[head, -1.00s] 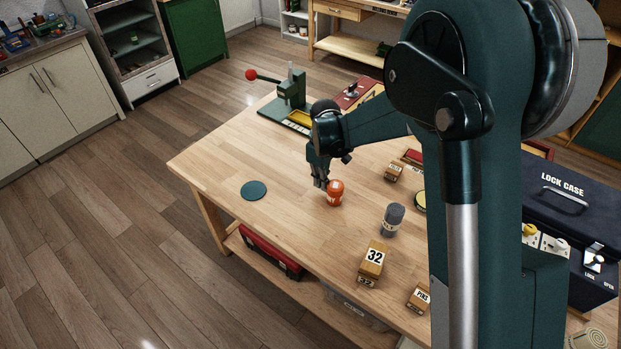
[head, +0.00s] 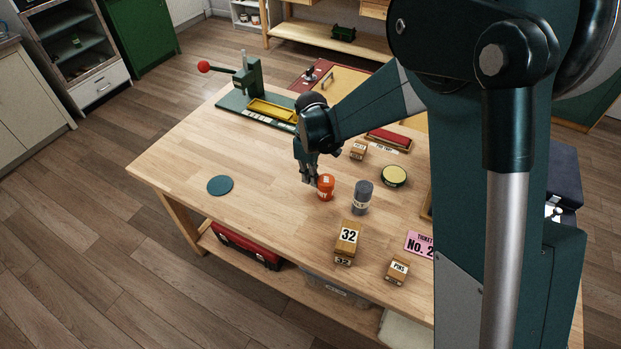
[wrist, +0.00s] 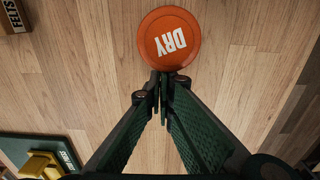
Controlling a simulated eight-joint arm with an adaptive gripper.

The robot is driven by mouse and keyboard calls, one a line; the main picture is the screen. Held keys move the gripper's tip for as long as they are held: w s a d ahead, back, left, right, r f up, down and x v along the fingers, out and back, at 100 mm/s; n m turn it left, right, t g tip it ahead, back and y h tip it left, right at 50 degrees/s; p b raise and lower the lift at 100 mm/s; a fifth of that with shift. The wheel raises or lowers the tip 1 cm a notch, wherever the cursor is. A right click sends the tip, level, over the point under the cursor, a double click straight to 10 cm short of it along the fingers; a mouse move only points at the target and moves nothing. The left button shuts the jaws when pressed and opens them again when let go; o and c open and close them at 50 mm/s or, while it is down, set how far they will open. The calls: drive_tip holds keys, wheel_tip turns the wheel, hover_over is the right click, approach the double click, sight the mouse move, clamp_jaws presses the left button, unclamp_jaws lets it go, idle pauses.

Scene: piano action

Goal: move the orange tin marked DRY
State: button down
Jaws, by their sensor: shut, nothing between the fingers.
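The orange tin (head: 326,188) stands upright on the wooden table. The wrist view shows its round orange lid marked DRY (wrist: 169,40) from above. My gripper (head: 309,181) is beside the tin, to its left in the head view. In the wrist view my gripper (wrist: 162,82) is shut and empty, with its fingertips right at the lid's near edge. I cannot tell whether they touch the tin.
A grey tin (head: 362,198) stands just right of the orange tin. Blocks marked 32 (head: 347,240) and PINS (head: 398,270) are nearer. A teal disc (head: 220,185) lies left on clear tabletop. A green press (head: 250,95) stands behind.

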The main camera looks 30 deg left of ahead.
drive_tip(key=shift+a, duration=0.8)
drive_tip(key=shift+a+r, duration=0.15)
drive_tip(key=shift+a, duration=0.5)
drive_tip(key=shift+a+r, duration=0.15)
drive_tip(key=shift+a, duration=0.45)
wheel_tip(320, 180, up, 10)
drive_tip(key=p, duration=0.1)
drive_tip(key=shift+f, duration=0.25)
drive_tip(key=shift+d, duration=0.1)
